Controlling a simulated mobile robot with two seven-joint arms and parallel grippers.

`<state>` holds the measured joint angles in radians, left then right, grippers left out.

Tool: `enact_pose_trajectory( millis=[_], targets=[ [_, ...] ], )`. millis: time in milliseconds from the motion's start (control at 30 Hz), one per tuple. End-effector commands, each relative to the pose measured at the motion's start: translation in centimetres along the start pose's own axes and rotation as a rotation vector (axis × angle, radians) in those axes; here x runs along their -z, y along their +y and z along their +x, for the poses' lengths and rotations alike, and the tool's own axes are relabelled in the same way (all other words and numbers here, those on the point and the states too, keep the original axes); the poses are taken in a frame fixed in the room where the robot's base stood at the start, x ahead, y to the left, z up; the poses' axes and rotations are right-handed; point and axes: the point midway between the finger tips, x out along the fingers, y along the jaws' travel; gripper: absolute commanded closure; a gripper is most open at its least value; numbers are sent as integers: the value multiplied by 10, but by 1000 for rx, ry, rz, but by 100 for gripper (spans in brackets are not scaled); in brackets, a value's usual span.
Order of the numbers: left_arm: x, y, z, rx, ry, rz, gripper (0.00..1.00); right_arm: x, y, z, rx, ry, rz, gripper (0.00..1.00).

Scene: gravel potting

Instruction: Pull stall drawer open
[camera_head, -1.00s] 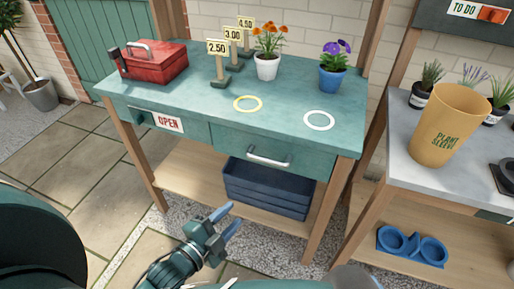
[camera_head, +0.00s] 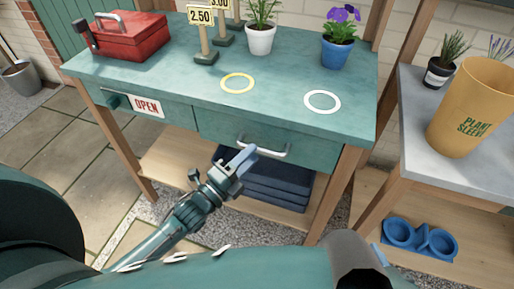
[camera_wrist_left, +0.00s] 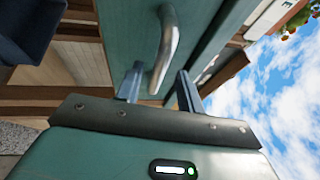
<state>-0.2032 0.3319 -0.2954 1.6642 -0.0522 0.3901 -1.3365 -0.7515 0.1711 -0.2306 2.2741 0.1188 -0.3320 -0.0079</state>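The stall drawer (camera_head: 290,155) is a teal front under the right part of the stall table, and it looks closed. Its metal bar handle (camera_head: 272,151) runs across the front. My left gripper (camera_head: 243,158) is just in front of the drawer, by the left part of the handle. In the left wrist view my left gripper (camera_wrist_left: 160,88) is open and empty, and the handle (camera_wrist_left: 165,50) lies ahead, roughly between the two fingers. I cannot tell whether they touch. Only a sliver of what may be my right gripper (camera_head: 378,256) shows at the bottom.
The teal table (camera_head: 170,75) carries a red toolbox (camera_head: 127,37), price signs (camera_head: 203,35), a potted plant (camera_head: 260,38), a purple-flowered pot (camera_head: 338,50), a yellow ring (camera_head: 237,83) and a white ring (camera_head: 322,101). A dark blue crate (camera_head: 275,185) stands below. A grey side table (camera_head: 415,130) is at right.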

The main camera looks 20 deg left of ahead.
Motion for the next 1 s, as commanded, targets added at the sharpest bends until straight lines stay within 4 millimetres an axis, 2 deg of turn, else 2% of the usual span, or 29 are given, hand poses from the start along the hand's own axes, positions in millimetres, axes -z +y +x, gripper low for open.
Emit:
enact_pose_trajectory(
  millis=[100,233,600,1000],
  targets=[
    [0,0,18,1,0,-1,62,0,0,0,0,0,0,64],
    [0,0,30,0,1,0,62,-1,0,0,-1,0,0,64],
    [0,0,34,-2,0,-1,63,-1,0,0,-1,0,0,64],
    [0,0,33,-1,0,-1,96,0,0,0,-1,0,0,64]
  ],
)
